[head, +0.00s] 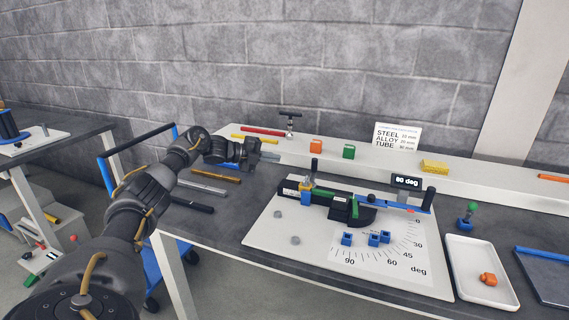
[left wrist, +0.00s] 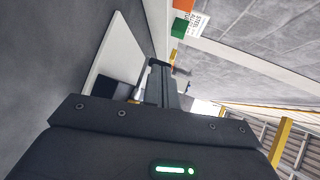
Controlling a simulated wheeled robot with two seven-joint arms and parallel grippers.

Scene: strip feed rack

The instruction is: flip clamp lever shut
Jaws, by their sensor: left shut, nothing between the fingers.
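The bending fixture (head: 352,210) stands on a white board (head: 265,230) on the grey table. At its left end, a black lever (head: 315,168) stands upright above a small yellow and blue part, and I take it for the clamp lever. My left gripper (head: 271,157) is shut and empty, left of the lever and apart from it, over the back of the table. In the left wrist view the closed fingers (left wrist: 165,82) point away past the white board, and the lever cannot be made out. My right gripper is not in view.
A black-knobbed arm (head: 428,200) is at the fixture's right, beside an "80 deg" display (head: 406,182). Blue blocks (head: 373,239) sit by the angle scale. Orange (head: 316,146) and green (head: 348,151) blocks stand on the rear ledge. A white tray (head: 464,285) lies at right.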

